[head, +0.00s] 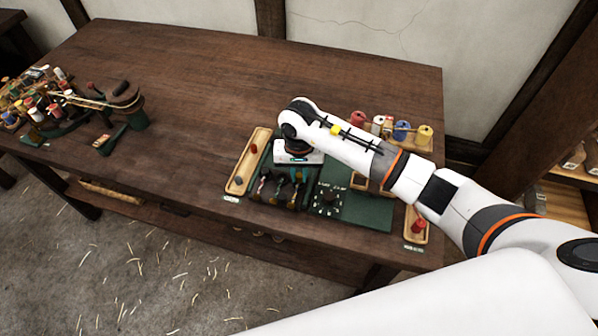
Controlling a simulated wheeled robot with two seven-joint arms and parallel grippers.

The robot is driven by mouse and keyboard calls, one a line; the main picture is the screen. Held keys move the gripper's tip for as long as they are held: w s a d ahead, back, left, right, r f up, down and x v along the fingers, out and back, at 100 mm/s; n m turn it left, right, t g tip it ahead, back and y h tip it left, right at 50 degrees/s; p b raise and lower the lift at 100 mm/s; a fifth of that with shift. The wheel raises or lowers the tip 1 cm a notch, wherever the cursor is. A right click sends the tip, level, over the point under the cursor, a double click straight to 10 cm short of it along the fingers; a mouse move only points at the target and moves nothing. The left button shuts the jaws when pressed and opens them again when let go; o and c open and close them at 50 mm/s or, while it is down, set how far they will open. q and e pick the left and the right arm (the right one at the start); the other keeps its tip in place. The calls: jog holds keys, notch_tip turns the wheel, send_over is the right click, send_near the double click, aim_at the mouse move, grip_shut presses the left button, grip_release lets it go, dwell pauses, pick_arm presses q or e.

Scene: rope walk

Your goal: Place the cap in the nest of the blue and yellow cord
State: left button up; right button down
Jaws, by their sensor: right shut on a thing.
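My right gripper (297,163) points down over the back of a dark rack of corded tools on the table. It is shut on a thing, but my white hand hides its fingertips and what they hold. Several cord nests with coloured strands (283,188) lie in front of the hand. I cannot tell which one is blue and yellow. A red cap-like piece (254,148) and a dark one (238,181) lie in the long wooden tray (240,165) left of the hand. My left gripper is out of view.
A dark green board (370,212) lies right of the nests. A small tray (408,238) with a red piece (417,226) is at the right edge. Spools (424,135) stand behind my forearm. Clutter (50,100) fills the far left; the table's middle (190,90) is clear.

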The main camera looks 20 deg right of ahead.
aim_at(299, 175)
jog(key=shift+f+b, duration=0.5)
jog(key=shift+b, duration=0.05)
jog(key=c, duration=1.4)
grip_release()
jog(key=shift+o, duration=0.2)
jog(key=shift+r, duration=0.1)
jog(key=shift+r+p, duration=0.3)
jog(key=shift+p, duration=0.2)
jog(key=shift+r+p, duration=0.45)
jog(key=shift+p, duration=0.1)
notch_tip(299, 175, up, 12)
jog(key=b, duration=0.3)
jog(key=shift+f+b, duration=0.2)
jog(key=shift+b, duration=0.15)
